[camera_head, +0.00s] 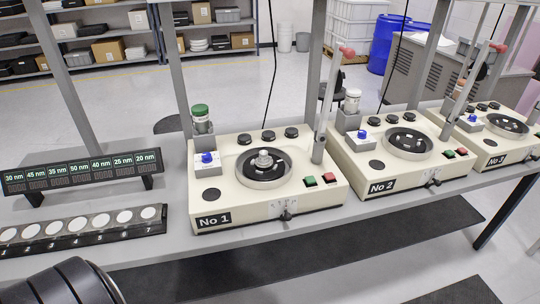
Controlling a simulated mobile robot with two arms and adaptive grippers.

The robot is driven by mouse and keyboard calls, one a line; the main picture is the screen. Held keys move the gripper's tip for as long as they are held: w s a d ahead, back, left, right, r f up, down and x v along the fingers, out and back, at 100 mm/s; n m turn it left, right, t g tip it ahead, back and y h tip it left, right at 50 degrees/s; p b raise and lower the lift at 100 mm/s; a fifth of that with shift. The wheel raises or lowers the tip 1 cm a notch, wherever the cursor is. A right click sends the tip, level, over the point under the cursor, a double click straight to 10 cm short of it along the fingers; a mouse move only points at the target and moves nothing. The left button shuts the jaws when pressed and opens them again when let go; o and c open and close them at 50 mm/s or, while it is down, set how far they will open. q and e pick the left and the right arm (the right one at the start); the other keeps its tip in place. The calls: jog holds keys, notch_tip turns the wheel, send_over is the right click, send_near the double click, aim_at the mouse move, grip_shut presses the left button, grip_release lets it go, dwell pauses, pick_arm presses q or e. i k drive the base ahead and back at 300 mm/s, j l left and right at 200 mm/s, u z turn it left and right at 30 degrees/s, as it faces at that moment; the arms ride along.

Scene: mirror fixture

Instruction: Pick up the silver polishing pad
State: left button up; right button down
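A silver knobbed piece (264,159), which looks like the silver polishing pad, sits in the middle of the dark round bowl (265,182) on the cream machine marked No 1 (300,193). Its underside is hidden in the bowl. No gripper is at it. A black rounded part, likely of my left arm, shows at the lower left edge. No fingertips of either gripper can be seen.
A black tray (150,229) of white discs and a small display rack (77,183) stand left of No 1. Machines No 2 (402,180) and No 3 (510,152) stand to the right. Grey uprights and a red-tipped lever (347,51) rise around No 1.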

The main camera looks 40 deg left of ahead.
aim_at(263, 160)
jog(key=z, duration=10.75)
jog(key=i+l+z, duration=0.1)
jog(key=z, duration=0.2)
jog(key=l, duration=0.1)
